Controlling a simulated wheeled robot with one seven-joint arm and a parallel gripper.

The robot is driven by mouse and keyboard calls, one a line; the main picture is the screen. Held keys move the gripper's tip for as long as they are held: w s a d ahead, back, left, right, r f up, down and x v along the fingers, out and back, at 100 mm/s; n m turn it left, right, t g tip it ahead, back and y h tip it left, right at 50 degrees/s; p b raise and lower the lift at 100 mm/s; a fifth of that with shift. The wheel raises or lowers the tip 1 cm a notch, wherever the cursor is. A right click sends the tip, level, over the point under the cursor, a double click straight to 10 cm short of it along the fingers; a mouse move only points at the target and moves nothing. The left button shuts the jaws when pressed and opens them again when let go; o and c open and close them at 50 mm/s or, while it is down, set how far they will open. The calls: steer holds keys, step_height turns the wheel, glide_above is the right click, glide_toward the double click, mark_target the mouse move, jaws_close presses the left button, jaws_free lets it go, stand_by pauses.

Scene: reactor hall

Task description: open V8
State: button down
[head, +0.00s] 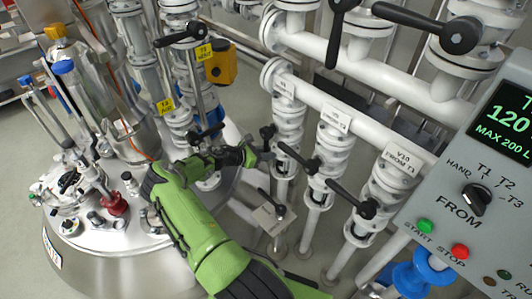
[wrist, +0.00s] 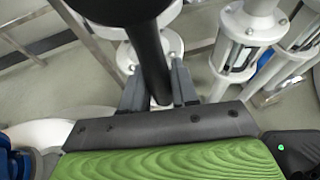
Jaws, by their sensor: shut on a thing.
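A row of three white valves hangs under a white pipe in the head view. The right one (head: 388,185) has a label reading V10 FROM T3. The left one (head: 287,130) carries a label too small to read surely, so I cannot confirm that it is V8. My gripper (head: 262,150) is at this left valve, its fingers partly hidden. In the wrist view my gripper (wrist: 158,92) is shut on a black lever handle (wrist: 150,50), which runs between the two grey fingers. A white flange lies behind it.
The middle valve's black lever (head: 299,157) sticks out close to the right of my gripper. A grey panel (head: 470,190) with a FROM knob stands at the right. A steel vessel (head: 110,255) with fittings fills the lower left. More pipes and levers run above.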

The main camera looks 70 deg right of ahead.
steer(key=c, duration=1.1)
jaws_free()
steer(key=shift+s+a+f, duration=0.15)
steer(key=shift+f, duration=0.05)
steer(key=shift+o, duration=0.8)
steer(key=shift+r, duration=0.15)
steer(key=p+v, duration=0.3)
steer(key=v, duration=1.2)
steer(key=shift+w+a+r, duration=0.2)
steer(key=shift+w, duration=0.05)
